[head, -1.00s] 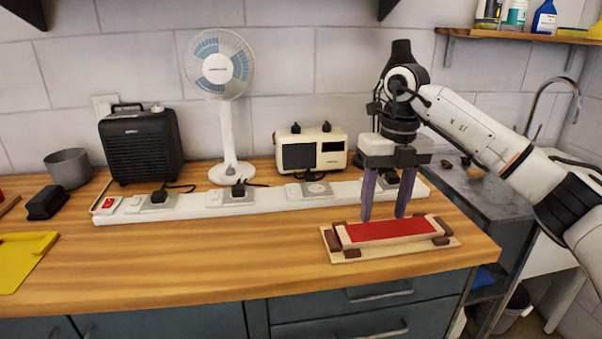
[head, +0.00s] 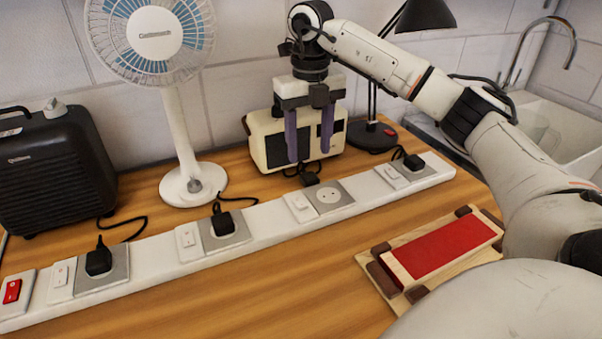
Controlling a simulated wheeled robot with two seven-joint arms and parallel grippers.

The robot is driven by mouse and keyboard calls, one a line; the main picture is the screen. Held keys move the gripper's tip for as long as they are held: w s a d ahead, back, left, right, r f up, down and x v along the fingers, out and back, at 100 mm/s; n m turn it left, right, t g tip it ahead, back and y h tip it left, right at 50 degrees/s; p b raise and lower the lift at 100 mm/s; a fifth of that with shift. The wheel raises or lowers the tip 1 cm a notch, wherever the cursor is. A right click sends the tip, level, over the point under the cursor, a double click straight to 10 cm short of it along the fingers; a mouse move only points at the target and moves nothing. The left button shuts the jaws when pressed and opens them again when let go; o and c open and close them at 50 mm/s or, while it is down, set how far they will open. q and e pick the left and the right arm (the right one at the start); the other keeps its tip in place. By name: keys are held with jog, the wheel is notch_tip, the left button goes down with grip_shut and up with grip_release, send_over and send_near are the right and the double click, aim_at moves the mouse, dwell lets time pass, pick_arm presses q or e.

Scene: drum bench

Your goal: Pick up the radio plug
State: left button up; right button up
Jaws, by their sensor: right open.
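The radio (head: 265,141) is a cream box with a dark front, at the back behind the white power strip (head: 262,222). A small black plug (head: 310,179), apparently the radio's, lies off the sockets at the strip's back edge, beside an empty socket (head: 329,196). A dark cord shows between it and the radio. My right gripper (head: 309,158) points down with its two purple fingers apart and empty. In the picture it is just above the plug and in front of the radio, covering part of it. My left gripper is not in view.
Black plugs sit in the other sockets: left (head: 99,260), middle (head: 223,222) and right (head: 413,162). A fan (head: 190,180), a black heater-like box (head: 50,170) and a lamp (head: 371,136) stand behind the strip. A red-topped block (head: 440,250) lies in front.

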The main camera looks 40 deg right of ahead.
aim_at(311, 178)
jog(key=shift+s+f, duration=0.2)
jog(key=shift+f, duration=1.05)
jog(key=f, duration=0.4)
jog(key=shift+s+d+f, duration=0.1)
jog(key=shift+d+f, duration=0.05)
jog(key=shift+d, duration=0.05)
jog(key=shift+f, duration=0.25)
jog(key=c, duration=1.2)
jog(key=shift+o, duration=0.2)
jog(key=shift+r, duration=0.2)
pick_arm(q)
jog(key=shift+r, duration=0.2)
pick_arm(e)
notch_tip(311, 178, up, 10)
jog(key=shift+f, duration=0.1)
